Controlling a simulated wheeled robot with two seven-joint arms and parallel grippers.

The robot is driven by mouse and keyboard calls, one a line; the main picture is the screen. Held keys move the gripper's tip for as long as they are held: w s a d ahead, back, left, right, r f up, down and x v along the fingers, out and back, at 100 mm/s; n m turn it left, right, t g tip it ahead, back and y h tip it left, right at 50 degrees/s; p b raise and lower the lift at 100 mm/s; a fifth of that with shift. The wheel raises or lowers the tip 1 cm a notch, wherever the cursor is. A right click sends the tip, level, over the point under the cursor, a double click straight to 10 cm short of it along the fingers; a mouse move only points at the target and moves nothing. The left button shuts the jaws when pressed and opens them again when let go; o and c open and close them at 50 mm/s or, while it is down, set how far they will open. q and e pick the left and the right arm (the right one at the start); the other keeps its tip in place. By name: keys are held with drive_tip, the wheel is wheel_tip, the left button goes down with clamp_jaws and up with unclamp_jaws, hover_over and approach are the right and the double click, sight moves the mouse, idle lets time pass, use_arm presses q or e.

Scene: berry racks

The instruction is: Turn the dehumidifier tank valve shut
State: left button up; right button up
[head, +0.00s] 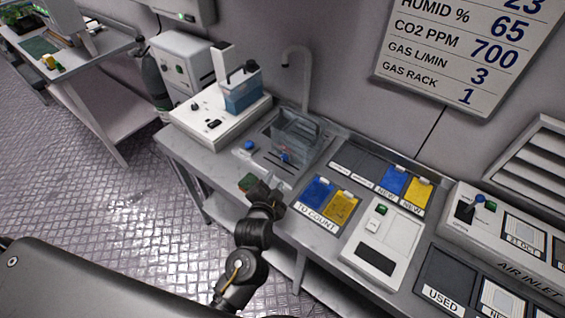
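A clear tank (294,138) stands on the steel bench below the curved tap. A small blue knob (285,157) shows low on the tank's front and looks like its valve; its exact turn is too small to tell. My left gripper (262,188) is dark and sits at the bench's front edge, in front of the tank and apart from the knob. Its fingers are small and dark, so I cannot tell whether they are open. My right gripper is not in view.
A blue round knob (248,145) lies left of the tank. A white machine with a blue container (243,95) stands further left. Blue and yellow packs (318,193) and a white device (384,240) occupy the bench to the right.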

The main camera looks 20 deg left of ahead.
sight(283, 159)
use_arm(q)
drive_tip(key=p+x, duration=0.1)
drive_tip(key=x, duration=0.9)
drive_tip(key=shift+w+f, duration=0.15)
drive_tip(key=shift+w, duration=0.25)
